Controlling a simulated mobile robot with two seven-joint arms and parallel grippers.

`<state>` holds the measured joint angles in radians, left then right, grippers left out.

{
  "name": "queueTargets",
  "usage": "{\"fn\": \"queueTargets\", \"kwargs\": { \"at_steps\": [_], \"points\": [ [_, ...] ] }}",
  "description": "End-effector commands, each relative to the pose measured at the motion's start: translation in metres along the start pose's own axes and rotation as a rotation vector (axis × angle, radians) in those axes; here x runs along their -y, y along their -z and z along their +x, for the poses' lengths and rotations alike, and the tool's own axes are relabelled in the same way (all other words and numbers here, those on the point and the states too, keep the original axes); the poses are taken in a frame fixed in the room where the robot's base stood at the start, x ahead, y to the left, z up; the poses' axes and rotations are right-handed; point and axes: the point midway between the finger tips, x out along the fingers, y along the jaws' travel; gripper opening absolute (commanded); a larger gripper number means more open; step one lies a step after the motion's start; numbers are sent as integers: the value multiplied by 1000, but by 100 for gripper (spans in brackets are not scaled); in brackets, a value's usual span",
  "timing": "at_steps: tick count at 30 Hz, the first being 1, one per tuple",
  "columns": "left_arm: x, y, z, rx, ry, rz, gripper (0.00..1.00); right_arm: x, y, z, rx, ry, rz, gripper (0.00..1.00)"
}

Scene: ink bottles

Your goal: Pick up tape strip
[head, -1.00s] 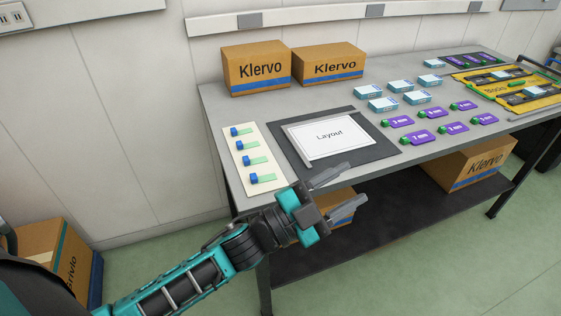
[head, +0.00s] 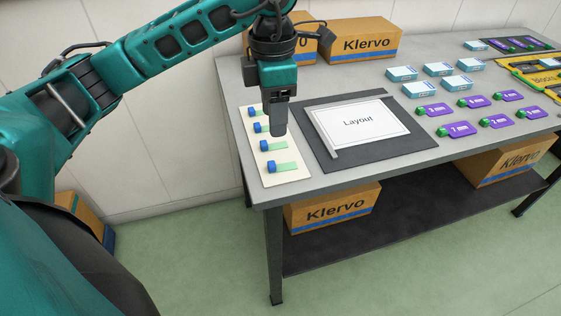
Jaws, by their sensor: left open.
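A cream card (head: 297,180) lies at the left end of the grey table. It bears several green tape strips, each with a blue end; the nearest tape strip (head: 286,167) is in full view. Another tape strip (head: 266,145) lies just behind it, partly hidden by my gripper. My left gripper (head: 278,133) points down over the card, above the strips, open and with nothing seen between its fingers. The fingers overlap in this view, so their gap does not show. My right gripper is not in view.
A dark mat (head: 410,150) with a white Layout sheet (head: 360,122) lies right of the card. A cardboard box (head: 362,40) stands at the back; another box (head: 335,208) sits on the lower shelf.

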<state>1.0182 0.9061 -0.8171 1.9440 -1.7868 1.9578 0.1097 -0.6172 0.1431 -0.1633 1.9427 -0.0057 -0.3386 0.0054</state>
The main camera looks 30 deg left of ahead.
Motion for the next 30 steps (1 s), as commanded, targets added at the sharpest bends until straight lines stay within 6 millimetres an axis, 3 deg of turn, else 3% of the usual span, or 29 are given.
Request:
{"fn": "queueTargets", "kwargs": {
  "at_steps": [9, 17, 24, 30],
  "points": [
    [-1, 2, 57, -7, -1, -2, 53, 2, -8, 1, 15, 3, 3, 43],
    [-2, 1, 78, -6, 0, 0, 53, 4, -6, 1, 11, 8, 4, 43],
    [-7, 2, 113, -5, 1, 0, 53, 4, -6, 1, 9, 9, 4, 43],
    [-8, 1, 125, -3, -1, 1, 53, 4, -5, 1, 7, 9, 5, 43]
  ]
}}
